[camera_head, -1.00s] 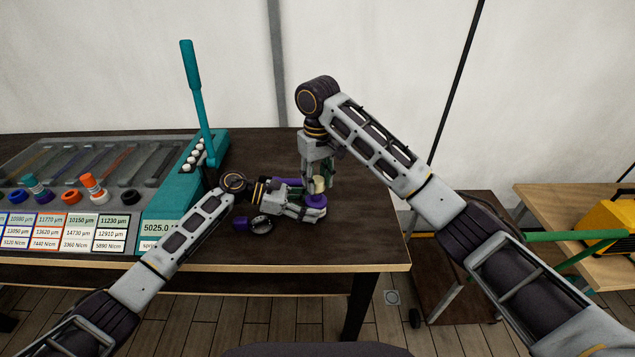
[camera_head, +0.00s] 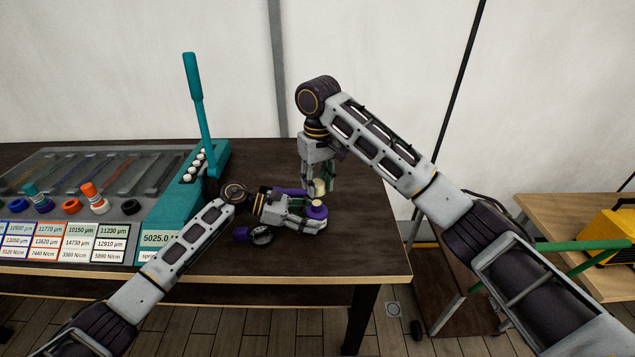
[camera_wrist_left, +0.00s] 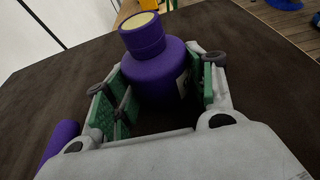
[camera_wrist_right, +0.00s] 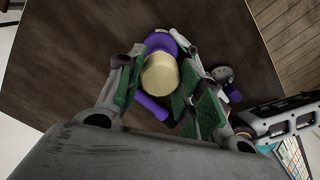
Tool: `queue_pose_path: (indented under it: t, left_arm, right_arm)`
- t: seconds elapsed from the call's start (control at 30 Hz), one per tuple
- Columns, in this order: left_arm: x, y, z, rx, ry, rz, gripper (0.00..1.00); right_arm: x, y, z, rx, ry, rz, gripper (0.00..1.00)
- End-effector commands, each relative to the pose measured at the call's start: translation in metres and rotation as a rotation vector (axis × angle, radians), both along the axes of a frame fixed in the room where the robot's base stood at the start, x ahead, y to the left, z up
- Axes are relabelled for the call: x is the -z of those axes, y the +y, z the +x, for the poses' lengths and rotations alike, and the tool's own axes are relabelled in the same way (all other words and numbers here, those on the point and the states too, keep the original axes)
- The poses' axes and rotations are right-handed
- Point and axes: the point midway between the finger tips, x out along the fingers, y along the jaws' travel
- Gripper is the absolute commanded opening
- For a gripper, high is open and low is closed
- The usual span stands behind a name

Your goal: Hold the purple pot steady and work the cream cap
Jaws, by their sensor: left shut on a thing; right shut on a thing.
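The purple pot (camera_head: 317,212) stands on the dark table in my left gripper (camera_head: 306,218). The left wrist view shows its wide body (camera_wrist_left: 155,78) between the green pads, with a narrower neck and a cream top face (camera_wrist_left: 138,21). My right gripper (camera_head: 319,184) points down just behind the pot, shut on the cream cap (camera_head: 320,187). The right wrist view shows the cap (camera_wrist_right: 160,74) between the green pads. The cap is apart from the pot, which shows partly behind it (camera_wrist_right: 160,41). The cap's height above the table is hard to tell.
A purple rod lies on the table behind the left gripper (camera_wrist_right: 150,106). A small purple piece (camera_head: 241,234) and a dark ring-like part (camera_head: 262,236) lie left of it. A teal lever press (camera_head: 185,190) and a tray of springs (camera_head: 75,180) stand left. The table's right part is clear.

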Motion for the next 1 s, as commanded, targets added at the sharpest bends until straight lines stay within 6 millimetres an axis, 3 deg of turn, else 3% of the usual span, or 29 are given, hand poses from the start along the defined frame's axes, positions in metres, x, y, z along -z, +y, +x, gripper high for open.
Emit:
queue_pose_path:
  t: [1.0]
  left_arm:
    - [0.005,-0.001,-0.002,0.004,0.006,0.006,0.02]
  right_arm:
    - [-0.046,-0.001,0.0,0.001,-0.001,0.0,0.0]
